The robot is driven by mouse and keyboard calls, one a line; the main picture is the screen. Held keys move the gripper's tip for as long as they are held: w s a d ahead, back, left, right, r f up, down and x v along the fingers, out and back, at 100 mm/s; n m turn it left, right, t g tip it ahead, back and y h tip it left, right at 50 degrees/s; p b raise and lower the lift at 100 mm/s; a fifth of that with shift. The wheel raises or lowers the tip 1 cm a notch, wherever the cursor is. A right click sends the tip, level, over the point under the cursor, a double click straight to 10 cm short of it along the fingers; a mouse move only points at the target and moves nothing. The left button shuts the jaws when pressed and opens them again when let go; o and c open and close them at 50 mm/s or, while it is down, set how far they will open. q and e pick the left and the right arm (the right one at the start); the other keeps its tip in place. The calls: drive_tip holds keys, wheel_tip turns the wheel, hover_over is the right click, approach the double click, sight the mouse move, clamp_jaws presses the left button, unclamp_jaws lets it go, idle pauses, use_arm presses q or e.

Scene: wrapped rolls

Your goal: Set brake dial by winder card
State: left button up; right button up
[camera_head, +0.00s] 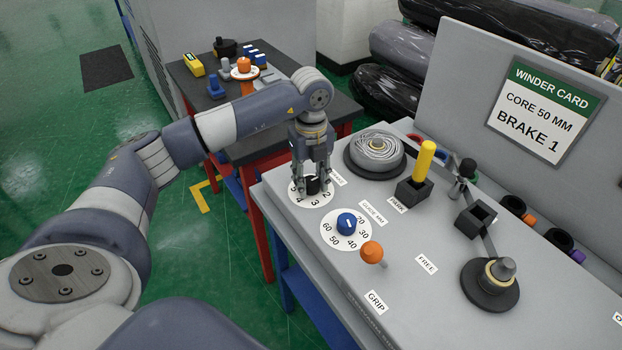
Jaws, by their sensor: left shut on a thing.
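The winder card (545,108) stands on the upright back panel and reads "CORE 50 MM" and "BRAKE 1". The brake dial (312,199) is a white disc with a dark knob (313,184) at the left end of the grey machine top; the numerals 2, 3 and 4 show. My left gripper (313,188) points down over this dial, shut on the dark knob. The gripper hides the upper part of the dial and any pointer mark. My right gripper is not in view.
A blue-knobbed dial (347,223) marked "GUIDE MM" sits close in front. An orange-topped lever (372,253), a yellow handle (425,160) in a black block and a wound roll (377,151) stand nearby. A dark bench (290,148) with small tools lies behind my left arm.

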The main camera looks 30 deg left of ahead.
sight(311, 180)
use_arm(q)
drive_tip(key=shift+w+r, duration=0.1)
drive_tip(key=shift+r, duration=0.05)
drive_tip(key=o, duration=1.1)
drive_tip(key=shift+c, duration=0.2)
wheel_tip(311, 180, up, 12)
